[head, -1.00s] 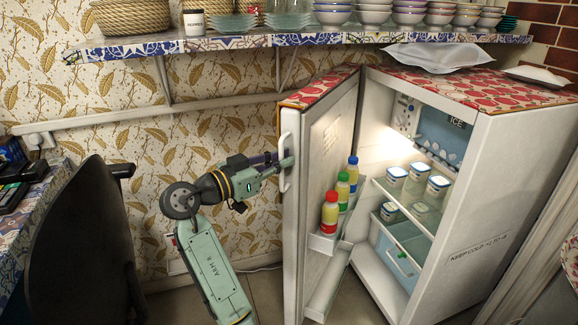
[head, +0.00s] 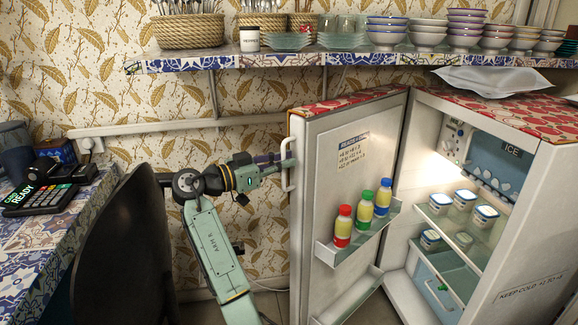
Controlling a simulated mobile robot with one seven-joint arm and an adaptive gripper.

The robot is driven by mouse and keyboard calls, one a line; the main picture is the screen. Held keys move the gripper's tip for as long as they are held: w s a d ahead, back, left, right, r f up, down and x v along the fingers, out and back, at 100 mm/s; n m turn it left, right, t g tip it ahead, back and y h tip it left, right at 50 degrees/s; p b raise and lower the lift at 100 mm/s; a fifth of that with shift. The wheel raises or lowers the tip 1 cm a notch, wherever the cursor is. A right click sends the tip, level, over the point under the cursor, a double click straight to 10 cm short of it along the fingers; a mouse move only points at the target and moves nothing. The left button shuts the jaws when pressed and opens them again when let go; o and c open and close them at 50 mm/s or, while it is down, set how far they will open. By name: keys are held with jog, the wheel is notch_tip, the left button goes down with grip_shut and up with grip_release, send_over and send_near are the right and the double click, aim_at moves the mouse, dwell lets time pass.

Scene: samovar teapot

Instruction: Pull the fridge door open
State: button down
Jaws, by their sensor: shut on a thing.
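The fridge door (head: 331,205) stands wide open, its inner side facing me, with three bottles (head: 363,212) with red, green and blue caps in its shelf. The white door handle (head: 287,172) is on the door's left edge. My gripper (head: 284,165) is shut on the handle, coming from the left. Its fingertips are small in the picture and partly hidden by the handle. The fridge body (head: 520,210) stands at the right, lit inside, with lidded tubs (head: 466,198) on a glass shelf and a drawer below.
A wall shelf (head: 290,59) with bowls, baskets and a cup runs above the door. A dark chair back (head: 122,250) stands at the left, close to my arm. A tiled counter (head: 50,225) with a card terminal is at far left.

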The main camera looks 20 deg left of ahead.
aim_at(297, 121)
jog(key=shift+a, duration=0.1)
jog(key=c, duration=2)
grip_release()
jog(key=shift+o, duration=0.2)
jog(key=shift+r, duration=0.1)
notch_tip(297, 121, up, 10)
jog(key=shift+f, duration=0.1)
jog(key=shift+c, duration=0.3)
